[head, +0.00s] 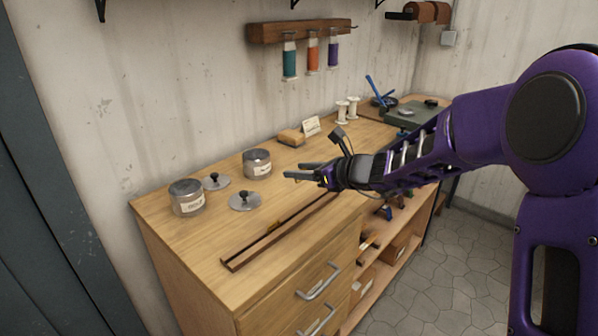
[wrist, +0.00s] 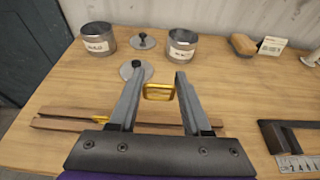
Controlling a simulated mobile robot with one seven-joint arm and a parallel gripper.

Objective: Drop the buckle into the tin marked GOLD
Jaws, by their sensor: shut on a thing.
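My gripper (head: 300,174) is above the wooden bench, to the right of the tins. In the wrist view my gripper (wrist: 158,88) is shut on a gold rectangular buckle (wrist: 158,97), held between the fingertips. I cannot make out the buckle in the head view. The left tin (head: 187,190) is round, grey and open, and its label appears to read GOLD; the wrist view shows this tin (wrist: 98,40) at upper left. A second open tin (head: 257,156) stands to its right, also in the wrist view (wrist: 182,43); its label is too small to read.
Two grey lids with dark knobs, one (head: 216,182) between the tins and one (head: 245,201) nearer the front, lie on the bench (head: 190,240). A long wooden tray (head: 245,256) lies along the front. A brush (head: 291,137) and card (head: 311,126) are at the back.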

